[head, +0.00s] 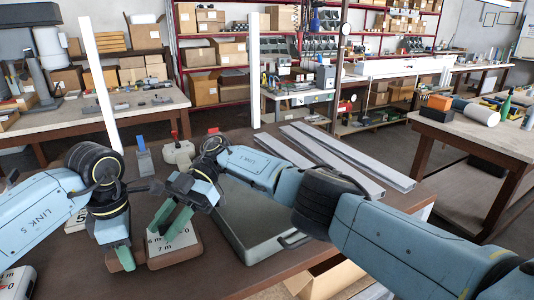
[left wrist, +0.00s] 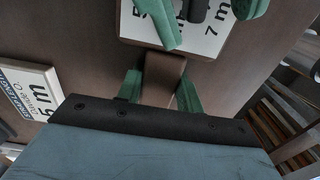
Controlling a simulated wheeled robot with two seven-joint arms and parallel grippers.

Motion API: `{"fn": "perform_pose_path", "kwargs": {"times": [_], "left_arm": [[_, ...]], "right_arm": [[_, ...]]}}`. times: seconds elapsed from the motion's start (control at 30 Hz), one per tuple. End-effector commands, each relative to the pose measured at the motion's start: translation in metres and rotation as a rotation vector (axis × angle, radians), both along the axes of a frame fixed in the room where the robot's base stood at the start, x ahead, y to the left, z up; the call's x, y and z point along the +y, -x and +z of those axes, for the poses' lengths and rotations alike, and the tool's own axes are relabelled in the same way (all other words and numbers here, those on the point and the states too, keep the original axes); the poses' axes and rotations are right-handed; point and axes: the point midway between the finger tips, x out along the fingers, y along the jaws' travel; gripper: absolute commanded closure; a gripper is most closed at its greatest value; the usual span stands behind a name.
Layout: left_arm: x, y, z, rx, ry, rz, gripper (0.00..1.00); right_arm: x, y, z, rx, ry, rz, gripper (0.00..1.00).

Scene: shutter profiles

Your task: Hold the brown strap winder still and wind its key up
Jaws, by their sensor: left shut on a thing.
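The brown strap winder (head: 190,253) lies on the brown table in the head view, its white face marked "6 m" and "7 m". My left gripper (head: 126,260) is at its left side. In the left wrist view, the left gripper (left wrist: 160,92) is shut on a brown part of the winder (left wrist: 163,70). My right gripper (head: 170,224) points down over the white face, its green fingers apart. In the left wrist view, dark upright parts (left wrist: 197,12), perhaps the key, stand between the right fingers without clear contact. The arms hide much of the winder.
A grey flat case (head: 255,235) lies right of the winder, with long grey profiles (head: 335,160) behind it. A blue-topped piece (head: 144,158) and a red-topped piece (head: 178,153) stand behind. Another white-faced unit (head: 17,281) is at front left. An open cardboard box (head: 325,278) is below the table's front edge.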

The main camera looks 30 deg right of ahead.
Motion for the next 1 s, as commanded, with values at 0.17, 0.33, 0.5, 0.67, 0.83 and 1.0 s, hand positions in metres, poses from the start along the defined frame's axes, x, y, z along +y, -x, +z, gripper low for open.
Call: {"fn": "perform_pose_path", "kwargs": {"times": [0.17, 0.33, 0.5, 0.67, 0.83, 1.0], "left_arm": [[0.0003, -0.0002, -0.0001, 0.0, 0.0, 0.001, 0.91], [0.0003, -0.0002, -0.0001, 0.0, 0.0, 0.001, 0.91], [0.0003, -0.0002, -0.0001, 0.0, 0.0, 0.001, 0.91], [0.0003, -0.0002, -0.0001, 0.0, 0.0, 0.001, 0.91], [0.0003, -0.0002, -0.0001, 0.0, 0.0, 0.001, 0.91], [0.0003, -0.0002, -0.0001, 0.0, 0.0, 0.001, 0.91]], "right_arm": [[-0.0008, 0.0, -0.0016, -0.002, 0.001, -0.056, 0.69], [-0.0009, 0.0004, -0.0017, 0.0, 0.001, -0.13, 0.69], [-0.0008, 0.0009, -0.0011, 0.0, 0.001, -0.218, 0.69], [-0.0007, 0.001, -0.001, -0.001, 0.001, -0.313, 0.69], [-0.0006, 0.0014, -0.0009, 0.0, 0.001, -0.427, 0.69], [-0.0067, -0.0002, 0.0027, -0.001, -0.002, -0.535, 0.69]]}}
